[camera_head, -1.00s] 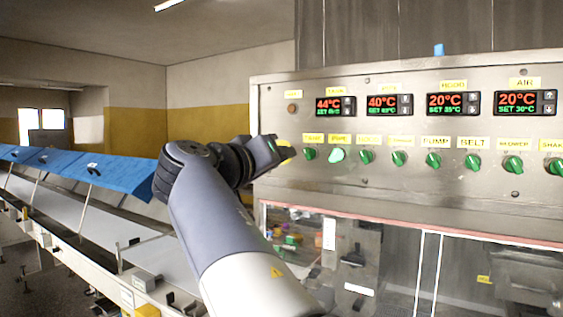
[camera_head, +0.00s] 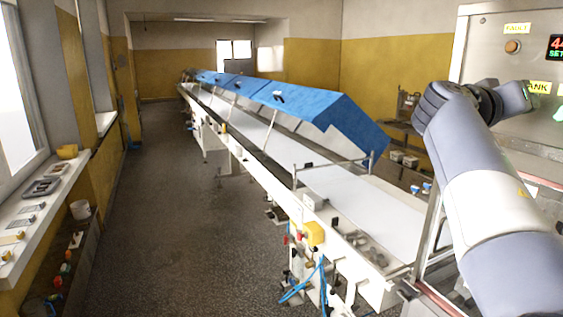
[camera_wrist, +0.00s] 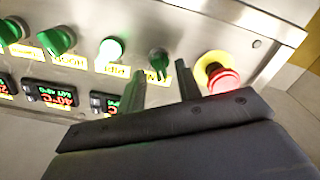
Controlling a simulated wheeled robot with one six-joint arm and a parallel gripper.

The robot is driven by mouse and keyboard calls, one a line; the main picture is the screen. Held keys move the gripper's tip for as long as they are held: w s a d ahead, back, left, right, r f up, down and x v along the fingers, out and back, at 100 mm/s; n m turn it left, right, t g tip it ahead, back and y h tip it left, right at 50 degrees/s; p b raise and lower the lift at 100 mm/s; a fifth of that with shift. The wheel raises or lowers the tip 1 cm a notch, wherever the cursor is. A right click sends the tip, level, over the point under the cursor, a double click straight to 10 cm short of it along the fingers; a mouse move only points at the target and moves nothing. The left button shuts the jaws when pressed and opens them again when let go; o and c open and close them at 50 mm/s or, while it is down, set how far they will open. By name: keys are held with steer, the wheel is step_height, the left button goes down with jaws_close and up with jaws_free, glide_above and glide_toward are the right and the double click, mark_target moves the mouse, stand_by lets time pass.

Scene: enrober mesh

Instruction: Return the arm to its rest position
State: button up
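My gripper (camera_wrist: 162,80) shows in the wrist view as two dark fingers spread apart with nothing between them. It faces the steel control panel (camera_wrist: 185,35), which appears upside down. A red push button (camera_wrist: 224,82) on a yellow base lies just right of the fingers, and a green knob (camera_wrist: 158,62) shows just beyond the gap; I cannot tell whether the fingers touch anything. In the head view my arm rises at the right, bent at the elbow, its end in front of the panel (camera_head: 490,45). The fingers are hidden there.
A long white conveyor (camera_head: 345,185) with blue covers (camera_head: 320,110) runs back from beside my arm. A window sill (camera_head: 45,200) with small items lines the left wall. The floor (camera_head: 170,220) between them is clear. A shelf (camera_head: 405,130) stands behind the conveyor.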

steer(key=shift+x, duration=0.8)
